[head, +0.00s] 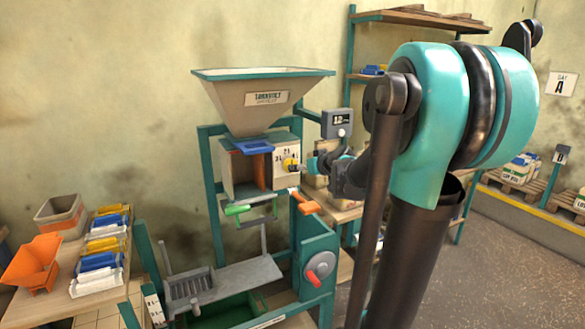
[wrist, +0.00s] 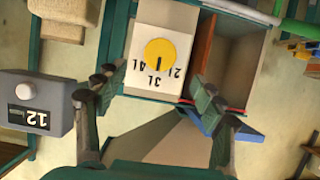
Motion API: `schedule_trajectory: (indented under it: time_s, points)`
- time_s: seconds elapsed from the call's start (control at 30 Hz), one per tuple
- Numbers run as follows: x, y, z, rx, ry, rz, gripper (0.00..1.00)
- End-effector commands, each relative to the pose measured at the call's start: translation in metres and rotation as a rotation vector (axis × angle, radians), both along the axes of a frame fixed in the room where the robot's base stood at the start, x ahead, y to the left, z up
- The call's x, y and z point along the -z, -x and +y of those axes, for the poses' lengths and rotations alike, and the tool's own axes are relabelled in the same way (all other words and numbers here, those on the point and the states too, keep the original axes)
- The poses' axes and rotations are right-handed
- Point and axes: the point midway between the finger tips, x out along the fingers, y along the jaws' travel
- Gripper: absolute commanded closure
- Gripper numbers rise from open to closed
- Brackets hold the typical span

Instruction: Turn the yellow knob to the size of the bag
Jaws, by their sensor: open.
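The yellow knob (head: 290,165) is on the white dial plate at the front of the machine, below the hopper. In the wrist view, which is upside down, the knob (wrist: 160,54) shows a dark mark pointing toward the middle of several size labels (wrist: 154,79), which seems to read 3L. My gripper (head: 319,163) is open close in front of the knob. In the wrist view its fingertips (wrist: 160,93) are wide apart, toward either side of the dial plate, with nothing between them. Which bag the task means is unclear.
Blue, yellow and white bags (head: 101,262) lie on the left table beside an orange scoop (head: 33,262). Green (head: 237,210) and orange (head: 304,202) handles stick out below the dial.

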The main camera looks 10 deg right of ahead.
Motion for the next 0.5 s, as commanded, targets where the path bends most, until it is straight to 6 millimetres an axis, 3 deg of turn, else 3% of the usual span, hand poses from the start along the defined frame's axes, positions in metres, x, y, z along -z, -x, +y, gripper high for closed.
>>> schedule_trajectory:
  time_s: [0.5]
  points:
    - [0.029, -0.067, 0.022, -0.001, 0.001, 0.001, 0.31]
